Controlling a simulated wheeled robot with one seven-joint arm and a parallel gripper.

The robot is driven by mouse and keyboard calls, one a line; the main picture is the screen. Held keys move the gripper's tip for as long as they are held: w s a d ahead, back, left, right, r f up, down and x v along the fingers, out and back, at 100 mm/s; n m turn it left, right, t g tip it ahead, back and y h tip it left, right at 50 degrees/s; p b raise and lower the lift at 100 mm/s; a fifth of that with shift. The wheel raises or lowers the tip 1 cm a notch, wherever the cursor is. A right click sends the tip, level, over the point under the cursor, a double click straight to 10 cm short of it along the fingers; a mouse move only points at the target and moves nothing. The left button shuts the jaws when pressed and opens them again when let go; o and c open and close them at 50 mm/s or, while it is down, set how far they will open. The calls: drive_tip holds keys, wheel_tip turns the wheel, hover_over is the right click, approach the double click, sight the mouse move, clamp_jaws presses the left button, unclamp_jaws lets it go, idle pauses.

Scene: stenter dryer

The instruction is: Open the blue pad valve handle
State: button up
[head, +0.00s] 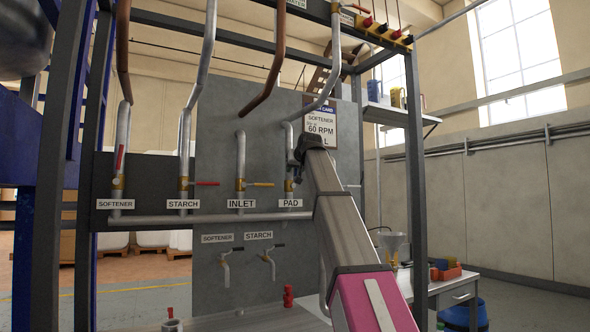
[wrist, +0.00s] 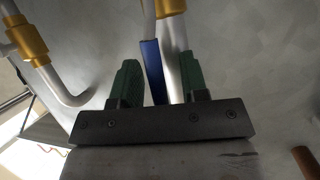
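The pad valve (head: 289,186) is a brass fitting on a grey pipe above the PAD label (head: 290,203). Its handle cannot be made out in the head view. In the wrist view the blue handle (wrist: 152,70) runs alongside the grey pipe (wrist: 171,75), below a brass fitting (wrist: 171,7). My gripper (head: 306,146) is in front of the panel, up and right of the pad valve. In the wrist view my gripper (wrist: 160,80) has its green fingers apart, with the blue handle and pipe showing between them. Contact cannot be told.
The inlet valve has a yellow handle (head: 260,184) and the starch valve a red handle (head: 207,183), both sideways. The softener's red handle (head: 119,160) stands upright. A horizontal pipe (head: 210,218) runs below. A sign (head: 320,125) hangs behind my arm.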

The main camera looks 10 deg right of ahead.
drive_tip(key=v, duration=1)
drive_tip(key=shift+s+r, duration=0.15)
drive_tip(key=shift+s, duration=0.25)
drive_tip(key=shift+d, duration=0.1)
